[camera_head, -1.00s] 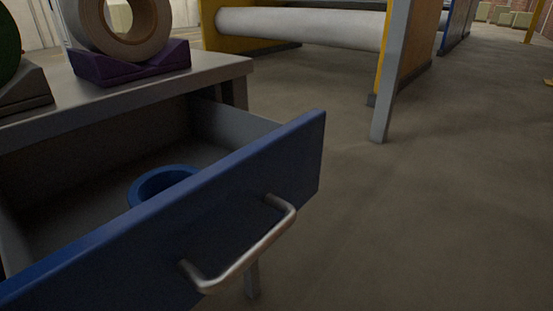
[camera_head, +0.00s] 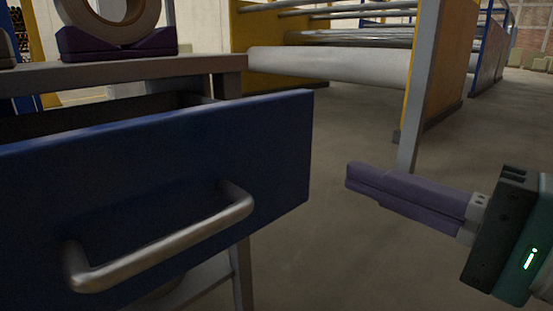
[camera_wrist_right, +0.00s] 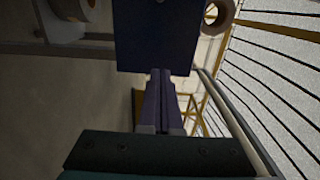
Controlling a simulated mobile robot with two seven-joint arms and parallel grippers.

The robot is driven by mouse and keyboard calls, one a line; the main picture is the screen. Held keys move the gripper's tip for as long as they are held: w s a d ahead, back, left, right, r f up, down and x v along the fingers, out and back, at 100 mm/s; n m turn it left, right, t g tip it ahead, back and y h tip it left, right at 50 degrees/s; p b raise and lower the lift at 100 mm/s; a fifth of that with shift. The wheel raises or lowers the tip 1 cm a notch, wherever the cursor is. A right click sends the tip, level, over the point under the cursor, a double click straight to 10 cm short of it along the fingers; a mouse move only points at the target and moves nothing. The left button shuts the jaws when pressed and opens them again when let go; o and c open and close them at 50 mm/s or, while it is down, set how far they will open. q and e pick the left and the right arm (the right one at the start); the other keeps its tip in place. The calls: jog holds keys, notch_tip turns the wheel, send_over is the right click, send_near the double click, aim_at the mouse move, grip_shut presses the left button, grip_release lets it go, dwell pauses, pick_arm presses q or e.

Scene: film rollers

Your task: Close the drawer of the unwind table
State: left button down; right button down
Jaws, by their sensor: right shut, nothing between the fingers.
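The drawer's blue front (camera_head: 150,160) stands out from the unwind table (camera_head: 150,70), so the drawer is open. A metal bar handle (camera_head: 160,240) is on its face. My right gripper (camera_head: 352,176) is shut and empty, to the right of the drawer front and apart from it in the head view. In the right wrist view the shut purple fingers (camera_wrist_right: 161,75) point at the blue drawer panel (camera_wrist_right: 155,35); whether they touch it I cannot tell. The drawer's inside is mostly hidden behind its front. My left gripper is not in view.
A film roll (camera_head: 140,20) rests in a purple cradle (camera_head: 115,42) on the tabletop. Behind is a roller machine with yellow side panels (camera_head: 440,70) and a white roller (camera_head: 330,67). The floor (camera_head: 350,260) right of the drawer is clear.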

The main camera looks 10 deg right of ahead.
aim_at(291, 153)
jog(key=b+x, duration=0.1)
jog(key=x, duration=0.5)
jog(key=shift+w+a, duration=0.2)
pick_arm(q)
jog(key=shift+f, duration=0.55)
pick_arm(e)
jog(key=shift+w+a, duration=0.15)
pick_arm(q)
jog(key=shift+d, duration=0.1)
